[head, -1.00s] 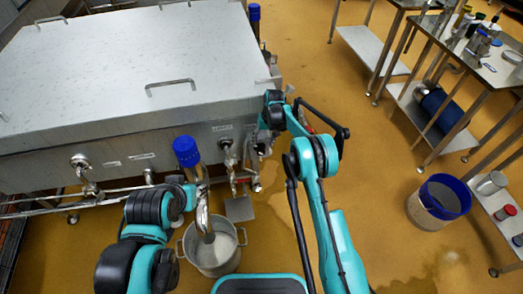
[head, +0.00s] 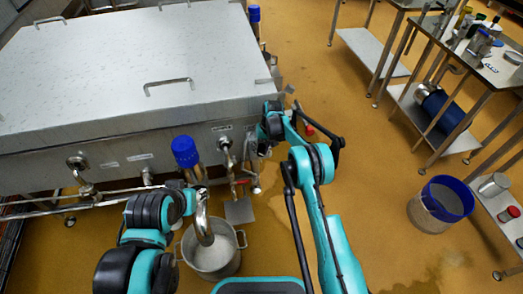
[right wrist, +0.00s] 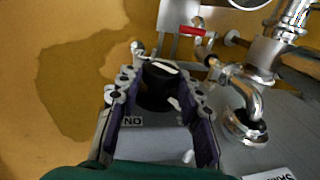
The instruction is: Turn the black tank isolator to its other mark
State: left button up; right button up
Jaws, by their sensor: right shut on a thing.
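The black tank isolator (right wrist: 158,85) is a round knob with a white bar on its face, on a grey box at the tank's side. A label reading "ON" (right wrist: 132,121) shows beside it in the right wrist view. My right gripper (right wrist: 160,92) is shut on the knob, one finger on each side of it. In the head view my right gripper (head: 264,143) is at the tank's near right corner; I cannot make out the isolator there. My left arm reaches in at the lower left beside the blue-capped pipe; its fingers cannot be made out.
The steel tank (head: 120,80) fills the upper left. Pipes and a red-handled valve (right wrist: 192,31) are close to the right gripper. A steel pot (head: 212,258) stands on the floor below. A blue-rimmed bucket (head: 440,203) and steel tables stand at the right. Floor between is clear.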

jog(key=shift+d+y, duration=0.1)
jog(key=shift+y, duration=0.5)
jog(key=o, duration=1.2)
jog(key=shift+c, duration=0.2)
jog(key=v, duration=1.2)
jog(key=shift+w, duration=0.1)
